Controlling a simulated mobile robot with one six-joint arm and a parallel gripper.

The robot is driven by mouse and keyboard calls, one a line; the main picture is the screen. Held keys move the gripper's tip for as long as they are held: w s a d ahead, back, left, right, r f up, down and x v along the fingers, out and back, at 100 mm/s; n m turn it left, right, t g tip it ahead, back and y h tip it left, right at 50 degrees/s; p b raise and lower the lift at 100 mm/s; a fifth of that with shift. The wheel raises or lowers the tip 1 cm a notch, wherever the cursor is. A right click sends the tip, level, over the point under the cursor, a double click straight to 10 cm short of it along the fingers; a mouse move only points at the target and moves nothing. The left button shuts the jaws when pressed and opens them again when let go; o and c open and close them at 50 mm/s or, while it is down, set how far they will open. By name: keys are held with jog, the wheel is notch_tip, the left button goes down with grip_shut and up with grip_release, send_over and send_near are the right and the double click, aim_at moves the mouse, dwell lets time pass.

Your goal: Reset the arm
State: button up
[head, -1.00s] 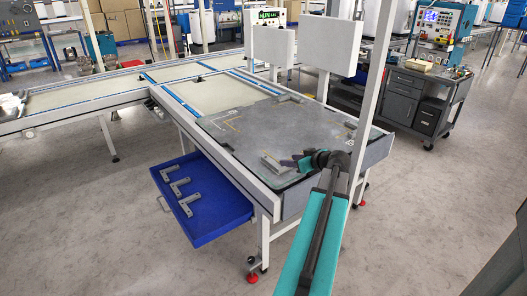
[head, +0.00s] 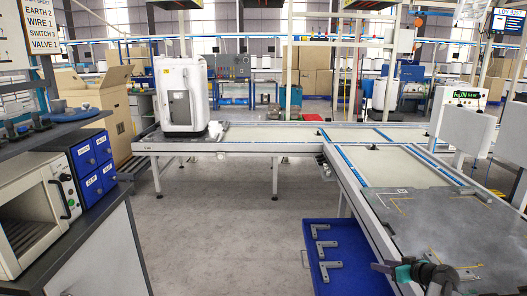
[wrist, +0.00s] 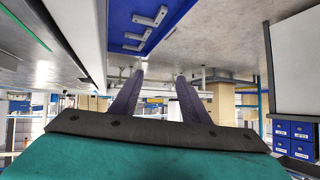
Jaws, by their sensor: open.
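Most of my arm is cut off at the bottom right of the head view.
A blue tray (head: 346,233) with several grey L-shaped brackets (head: 324,244) sits left of the table; it also shows in the wrist view (wrist: 182,14). A white machine (head: 181,92) stands on the far conveyor. A bench with an oven (head: 38,215) is at left. The middle floor is clear.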

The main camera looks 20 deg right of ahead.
jog(key=w+a+f+n+g+y+p, duration=0.1)
jog(key=w+a+f, duration=0.2)
jog(key=a, duration=0.3)
jog(key=w+a+f+n+g+y, duration=0.1)
jog(key=w+a+f, duration=0.15)
jog(key=a, duration=0.45)
jog(key=s+a+f+n+g+y+p, duration=0.15)
jog(key=a+f, duration=0.35)
jog(key=a, duration=0.5)
jog(key=s+a+f+n+g+y+p, duration=0.1)
jog(key=a+f+g, duration=0.1)
jog(key=a+f, duration=0.5)
jog(key=s+a+f+n+g+y+p, duration=0.1)
jog(key=s+a+f+g, duration=0.15)
jog(key=a, duration=0.95)
jog(key=s+a+f+g+h+p, duration=0.1)
jog(key=s+a+f+g, duration=0.25)
jog(key=s+a, duration=0.35)
jog(key=s+a+f+g+h+p, duration=0.1)
jog(key=s+a+f+g, duration=0.1)
jog(key=s+a+f, duration=0.5)
jog(key=s+d+m+g+h, duration=0.1)
jog(key=s+d+m+h, duration=0.1)
jog(key=s, duration=0.5)
jog(key=s+d+m+g+h, duration=0.2)
jog(key=s+d+m, duration=0.1)
jog(key=s+d, duration=0.2)
jog(key=shift+s+r+p, duration=0.25)
jog(key=shift+s+p, duration=0.15)
jog(key=shift+s, duration=0.5)
